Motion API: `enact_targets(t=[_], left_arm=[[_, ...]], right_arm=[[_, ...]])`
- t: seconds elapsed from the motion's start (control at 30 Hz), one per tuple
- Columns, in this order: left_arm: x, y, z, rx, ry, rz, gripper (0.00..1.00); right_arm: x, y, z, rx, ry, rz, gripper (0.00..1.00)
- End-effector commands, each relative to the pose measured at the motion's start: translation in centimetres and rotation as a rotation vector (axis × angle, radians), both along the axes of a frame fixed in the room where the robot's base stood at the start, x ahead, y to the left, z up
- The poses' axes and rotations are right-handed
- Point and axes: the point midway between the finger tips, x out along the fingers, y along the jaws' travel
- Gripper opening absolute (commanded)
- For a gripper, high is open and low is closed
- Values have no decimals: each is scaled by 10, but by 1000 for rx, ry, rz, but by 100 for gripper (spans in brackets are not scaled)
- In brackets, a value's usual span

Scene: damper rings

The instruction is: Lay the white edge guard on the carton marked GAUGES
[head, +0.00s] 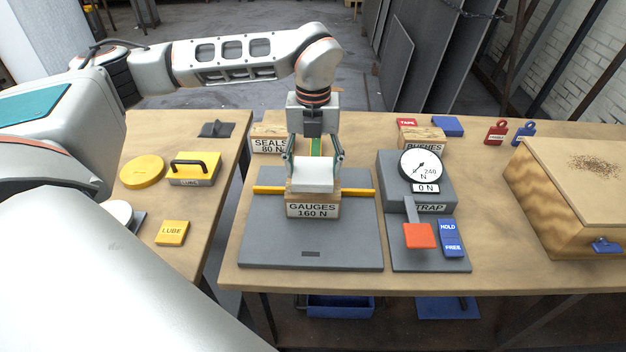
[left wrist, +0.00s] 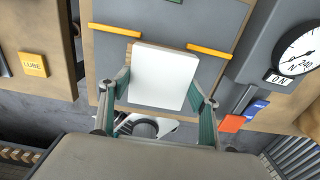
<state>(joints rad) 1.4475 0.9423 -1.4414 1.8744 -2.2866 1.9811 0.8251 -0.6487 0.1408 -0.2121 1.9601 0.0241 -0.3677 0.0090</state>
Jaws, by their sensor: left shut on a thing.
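The white edge guard (head: 313,174) is between the fingers of my left gripper (head: 314,162). It is directly over the carton marked GAUGES 160 N (head: 312,210), close to its top; I cannot tell whether they touch. In the left wrist view the guard (left wrist: 163,77) covers most of the carton, whose brown top (left wrist: 112,68) shows at the left. The left gripper's fingers (left wrist: 161,100) are on either side of the guard. The carton stands on a grey plate (head: 310,248), with yellow strips (head: 270,190) at both sides. My right gripper is not in view.
A grey strap device (head: 432,187) with a dial reading 0 N, a red pad (head: 419,236) and a HOLD/FREE switch (head: 451,238) stands to the right. The SEALS carton (head: 268,144) is behind. A large wooden box (head: 575,190) fills the bench's right end.

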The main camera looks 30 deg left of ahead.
Motion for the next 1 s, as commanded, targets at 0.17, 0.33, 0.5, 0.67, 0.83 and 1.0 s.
enact_targets(t=[0.17,0.33,0.5,0.67,0.83,1.0], left_arm=[[-1,0,-19,0,4,-1,40],[-1,0,-41,0,4,0,40],[0,0,-43,0,1,-1,40],[-1,0,-45,0,4,-1,40],[-1,0,-52,1,6,-2,41],[-3,0,-59,1,9,-3,41]], right_arm=[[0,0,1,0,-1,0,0],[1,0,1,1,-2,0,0],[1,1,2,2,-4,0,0],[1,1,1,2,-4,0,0],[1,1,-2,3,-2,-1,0],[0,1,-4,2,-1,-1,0]])
